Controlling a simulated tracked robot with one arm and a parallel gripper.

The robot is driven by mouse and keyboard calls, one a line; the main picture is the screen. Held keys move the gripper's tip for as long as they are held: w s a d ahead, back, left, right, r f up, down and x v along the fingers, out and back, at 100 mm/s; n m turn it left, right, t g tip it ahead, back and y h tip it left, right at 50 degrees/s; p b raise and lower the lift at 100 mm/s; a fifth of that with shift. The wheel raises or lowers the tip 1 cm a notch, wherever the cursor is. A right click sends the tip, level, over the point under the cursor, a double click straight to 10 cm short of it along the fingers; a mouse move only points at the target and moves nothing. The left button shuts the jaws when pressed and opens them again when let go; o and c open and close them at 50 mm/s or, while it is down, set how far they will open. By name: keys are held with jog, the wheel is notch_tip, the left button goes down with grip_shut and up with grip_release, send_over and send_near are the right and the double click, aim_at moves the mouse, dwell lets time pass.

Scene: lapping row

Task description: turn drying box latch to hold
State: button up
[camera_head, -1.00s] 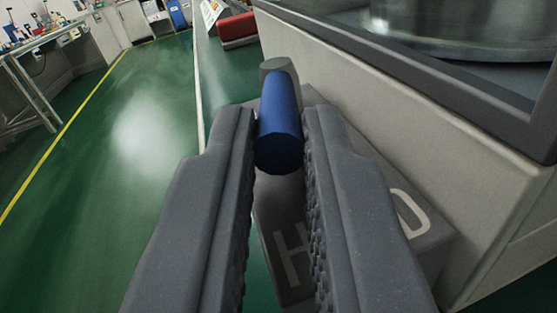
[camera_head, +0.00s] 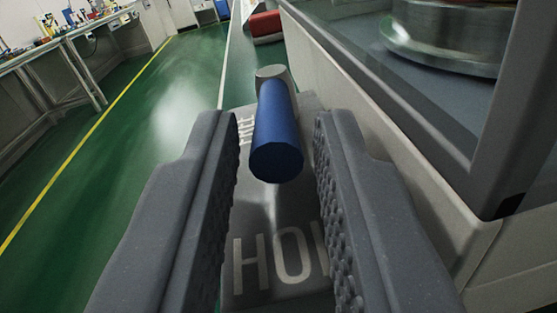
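The latch is a blue cylindrical handle (camera_head: 276,135) on a grey pivot (camera_head: 271,73), in the upper middle of the view. It stands over a grey plate (camera_head: 280,215) with white lettering. The letters "HO" and part of another show near the bottom, and more white lettering shows partly at the left, beside the left finger. My gripper (camera_head: 278,135) is open, one finger on each side of the handle. A gap shows between the handle and each finger. The right finger hides part of the lettering.
The drying box (camera_head: 400,150) with a window frame and a round metal part (camera_head: 445,35) inside stands close at right. A red object (camera_head: 265,24) lies beyond the latch. Green floor with a yellow line and a bench (camera_head: 60,55) are at left.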

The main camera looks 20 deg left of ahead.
jog(key=shift+s, duration=0.1)
jog(key=s+p, duration=0.1)
jog(key=s, duration=0.1)
jog(key=s+p, duration=0.2)
jog(key=s, duration=0.1)
jog(key=shift+s+d+r, duration=0.1)
jog(key=shift+s+d, duration=0.2)
jog(key=shift+d, duration=0.1)
jog(key=s+d+p, duration=0.1)
jog(key=s+p, duration=0.6)
jog(key=p, duration=0.4)
jog(key=shift+s+d, duration=0.15)
jog(key=shift+s, duration=0.25)
